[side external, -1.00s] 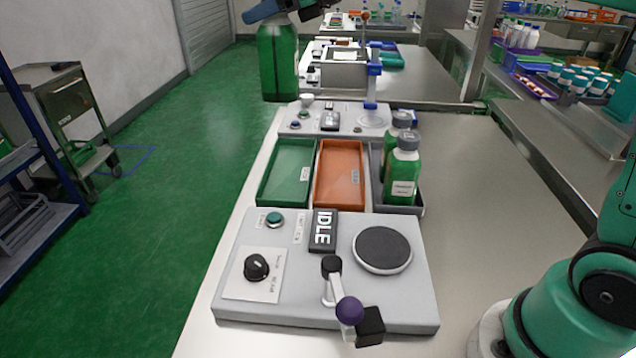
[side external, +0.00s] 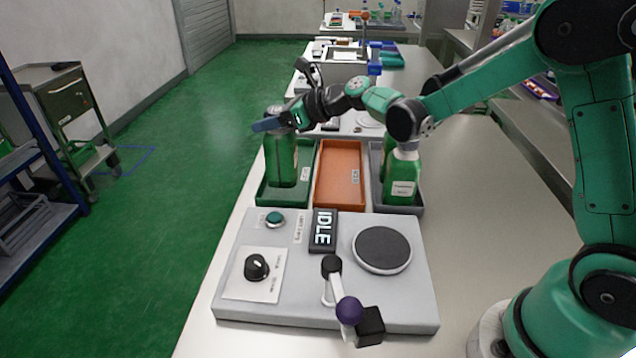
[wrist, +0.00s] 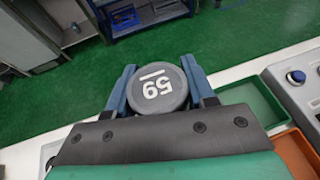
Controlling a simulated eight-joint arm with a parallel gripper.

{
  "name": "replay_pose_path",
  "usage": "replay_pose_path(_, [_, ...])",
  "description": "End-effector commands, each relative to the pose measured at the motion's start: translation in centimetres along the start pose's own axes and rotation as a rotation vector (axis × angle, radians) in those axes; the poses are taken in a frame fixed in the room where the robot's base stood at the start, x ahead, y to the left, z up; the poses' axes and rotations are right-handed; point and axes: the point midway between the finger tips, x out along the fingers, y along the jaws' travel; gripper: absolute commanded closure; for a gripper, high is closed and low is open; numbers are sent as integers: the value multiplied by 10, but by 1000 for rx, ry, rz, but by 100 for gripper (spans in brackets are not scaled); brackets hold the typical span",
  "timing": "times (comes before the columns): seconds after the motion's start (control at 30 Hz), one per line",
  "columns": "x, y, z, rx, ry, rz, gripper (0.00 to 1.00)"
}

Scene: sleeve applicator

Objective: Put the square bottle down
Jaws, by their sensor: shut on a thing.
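The square bottle (side external: 282,162), green with a grey cap, stands upright with its lower part inside the green tray (side external: 262,192). I cannot tell whether its base rests on the tray floor. My gripper (side external: 274,123) is shut on it near the top. In the wrist view, the round grey cap (wrist: 158,90) with white digits sits between the two blue fingers of my gripper (wrist: 158,76). The green tray (wrist: 262,98) shows to the right there. The bottle's body is hidden below the cap.
An orange tray (side external: 340,176) lies right of the green one. A grey tray (side external: 402,209) beyond it holds green bottles (side external: 402,180), partly behind my arm. In front is a control panel (side external: 290,318) with a knob, round plate, lever and IDLE display (side external: 323,230).

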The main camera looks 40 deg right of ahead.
Motion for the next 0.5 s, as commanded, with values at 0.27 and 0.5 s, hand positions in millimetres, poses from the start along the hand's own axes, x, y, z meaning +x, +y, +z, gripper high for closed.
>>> replay_pose_path(0.27, [12, 0, -28, 0, -1, 0, 100])
replay_pose_path(0.5, [12, 0, -28, 0, 0, 0, 100])
